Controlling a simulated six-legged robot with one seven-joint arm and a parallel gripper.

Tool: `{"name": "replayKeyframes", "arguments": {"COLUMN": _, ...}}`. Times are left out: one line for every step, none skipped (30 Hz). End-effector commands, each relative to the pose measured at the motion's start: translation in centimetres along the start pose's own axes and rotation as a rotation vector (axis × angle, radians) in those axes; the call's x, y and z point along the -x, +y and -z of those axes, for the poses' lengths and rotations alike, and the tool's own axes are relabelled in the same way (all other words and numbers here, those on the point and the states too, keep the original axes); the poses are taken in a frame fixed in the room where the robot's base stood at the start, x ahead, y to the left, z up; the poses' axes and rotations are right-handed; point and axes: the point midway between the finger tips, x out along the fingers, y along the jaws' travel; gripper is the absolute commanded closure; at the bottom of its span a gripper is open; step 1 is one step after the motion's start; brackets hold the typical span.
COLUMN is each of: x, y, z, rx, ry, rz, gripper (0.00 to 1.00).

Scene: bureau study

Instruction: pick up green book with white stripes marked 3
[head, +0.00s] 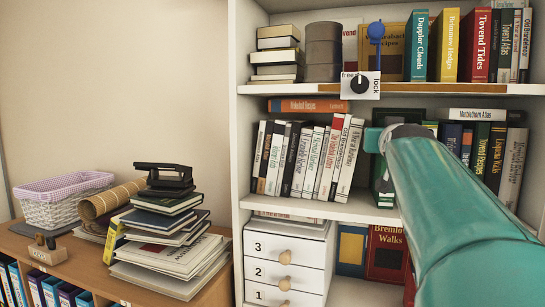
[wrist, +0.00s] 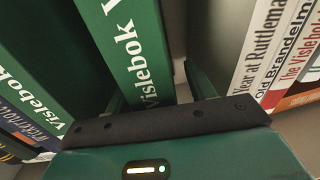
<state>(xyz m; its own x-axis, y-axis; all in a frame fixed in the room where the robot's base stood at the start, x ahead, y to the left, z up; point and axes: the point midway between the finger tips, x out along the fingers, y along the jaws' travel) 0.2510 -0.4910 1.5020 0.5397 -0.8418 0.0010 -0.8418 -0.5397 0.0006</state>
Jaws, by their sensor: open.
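In the wrist view a green book spine (wrist: 138,48) with white lettering "Vislebok V" stands in front of my gripper (wrist: 158,92). The gripper is open, and the spine lies between its two fingers. A second green spine (wrist: 35,85), also lettered "Vislebok", stands to its left. I cannot read a 3 or make out stripes on either spine in the wrist view. In the head view my gripper (head: 378,140) is at the middle shelf, and my arm covers much of the row. Part of a green book (head: 382,183) shows just below it; its marking cannot be told.
White-spined books (head: 310,160) lean left of my gripper, and dark books (head: 484,150) stand to its right. An orange book (head: 308,105) lies on top of the left row. Drawers (head: 283,272) are below.

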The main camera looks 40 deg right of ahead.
Motion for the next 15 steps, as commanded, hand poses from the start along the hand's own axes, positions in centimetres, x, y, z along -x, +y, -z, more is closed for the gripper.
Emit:
{"name": "replayKeyframes", "arguments": {"x": 0.07, "y": 0.06, "z": -0.02, "rx": 0.000, "ry": 0.000, "rz": -0.001, "gripper": 0.45}}
{"name": "replayKeyframes", "arguments": {"x": 0.10, "y": 0.07, "z": -0.02, "rx": 0.000, "ry": 0.000, "rz": -0.001, "gripper": 0.45}}
{"name": "replayKeyframes", "arguments": {"x": 0.14, "y": 0.08, "z": -0.01, "rx": 0.000, "ry": 0.000, "rz": -0.001, "gripper": 0.45}}
{"name": "replayKeyframes", "arguments": {"x": 0.17, "y": 0.08, "z": -0.01, "rx": 0.000, "ry": 0.000, "rz": -0.001, "gripper": 0.45}}
{"name": "replayKeyframes", "arguments": {"x": 0.19, "y": 0.09, "z": -0.02, "rx": 0.000, "ry": 0.000, "rz": -0.001, "gripper": 0.45}}
{"name": "replayKeyframes", "arguments": {"x": 0.22, "y": 0.08, "z": -0.02, "rx": 0.000, "ry": 0.000, "rz": -0.001, "gripper": 0.45}}
{"name": "replayKeyframes", "arguments": {"x": 0.23, "y": 0.08, "z": -0.02, "rx": 0.000, "ry": -0.001, "rz": -0.001, "gripper": 0.51}}
{"name": "replayKeyframes", "arguments": {"x": 0.23, "y": 0.08, "z": -0.03, "rx": 0.000, "ry": -0.001, "rz": -0.001, "gripper": 0.57}}
{"name": "replayKeyframes", "arguments": {"x": 0.24, "y": 0.08, "z": -0.03, "rx": 0.000, "ry": -0.001, "rz": -0.001, "gripper": 0.65}}
{"name": "replayKeyframes", "arguments": {"x": 0.24, "y": 0.08, "z": -0.03, "rx": 0.000, "ry": -0.001, "rz": -0.001, "gripper": 0.71}}
{"name": "replayKeyframes", "arguments": {"x": 0.24, "y": 0.08, "z": -0.04, "rx": 0.000, "ry": -0.001, "rz": -0.001, "gripper": 0.77}}
{"name": "replayKeyframes", "arguments": {"x": 0.23, "y": 0.07, "z": -0.04, "rx": 0.000, "ry": -0.001, "rz": -0.001, "gripper": 0.85}}
{"name": "replayKeyframes", "arguments": {"x": 0.22, "y": 0.07, "z": -0.03, "rx": 0.000, "ry": -0.001, "rz": -0.001, "gripper": 0.91}}
{"name": "replayKeyframes", "arguments": {"x": 0.21, "y": 0.07, "z": -0.03, "rx": 0.000, "ry": -0.001, "rz": -0.001, "gripper": 0.96}}
{"name": "replayKeyframes", "arguments": {"x": 0.20, "y": 0.06, "z": -0.03, "rx": 0.000, "ry": -0.001, "rz": -0.001, "gripper": 1.00}}
